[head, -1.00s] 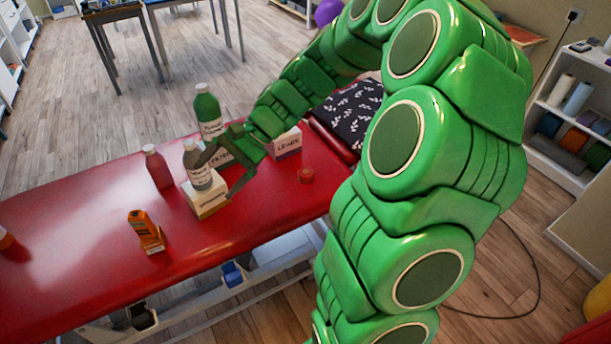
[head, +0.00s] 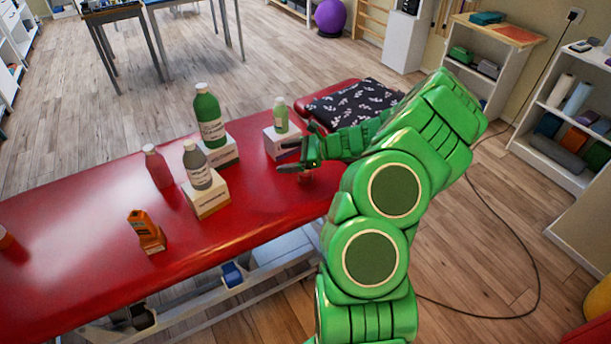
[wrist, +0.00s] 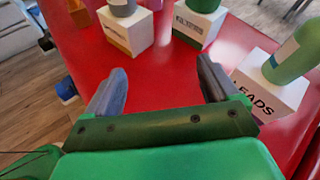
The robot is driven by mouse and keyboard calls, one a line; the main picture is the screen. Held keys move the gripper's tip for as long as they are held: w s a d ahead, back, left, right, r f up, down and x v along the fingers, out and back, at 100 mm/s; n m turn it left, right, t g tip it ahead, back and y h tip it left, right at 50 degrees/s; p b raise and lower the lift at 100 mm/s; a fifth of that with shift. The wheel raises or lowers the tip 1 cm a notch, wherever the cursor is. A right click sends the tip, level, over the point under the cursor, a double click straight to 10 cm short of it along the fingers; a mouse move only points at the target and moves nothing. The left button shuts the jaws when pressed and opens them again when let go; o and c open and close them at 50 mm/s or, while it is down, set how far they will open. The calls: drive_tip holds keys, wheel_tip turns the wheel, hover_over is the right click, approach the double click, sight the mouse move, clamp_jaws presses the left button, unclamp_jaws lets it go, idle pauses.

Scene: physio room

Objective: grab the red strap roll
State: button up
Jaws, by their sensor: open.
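The red strap roll (head: 306,178) lies on the red treatment table (head: 95,240) in the head view, mostly covered by my gripper. I cannot make it out in the wrist view. My gripper (head: 286,157) is open above the table, close to the roll, with its fingers pointing left. In the wrist view the two grey fingers of my gripper (wrist: 162,80) are apart, with only bare red tabletop between them.
A white box (head: 281,143) with a light green bottle (head: 281,115) stands just behind my gripper. A patterned pillow (head: 357,101) lies behind.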

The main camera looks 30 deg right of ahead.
sight(311, 173)
drive_tip(key=d+f+m+h, duration=0.1)
drive_tip(key=d+f+m, duration=0.1)
drive_tip(key=d+f, duration=0.1)
drive_tip(key=s+d+f+m+t+h, duration=0.1)
drive_tip(key=d+f+m, duration=0.1)
drive_tip(key=d+f, duration=0.2)
drive_tip(key=s+d+f+m+t+h, duration=0.1)
drive_tip(key=d+f+m, duration=0.1)
drive_tip(key=d+f, duration=0.2)
drive_tip(key=shift+s+d, duration=0.2)
drive_tip(key=shift+d, duration=0.45)
drive_tip(key=shift+x, duration=3.8)
drive_tip(key=shift+a, duration=0.1)
drive_tip(key=shift+t, duration=0.3)
drive_tip(key=c, duration=1.1)
drive_tip(key=shift+o, duration=0.2)
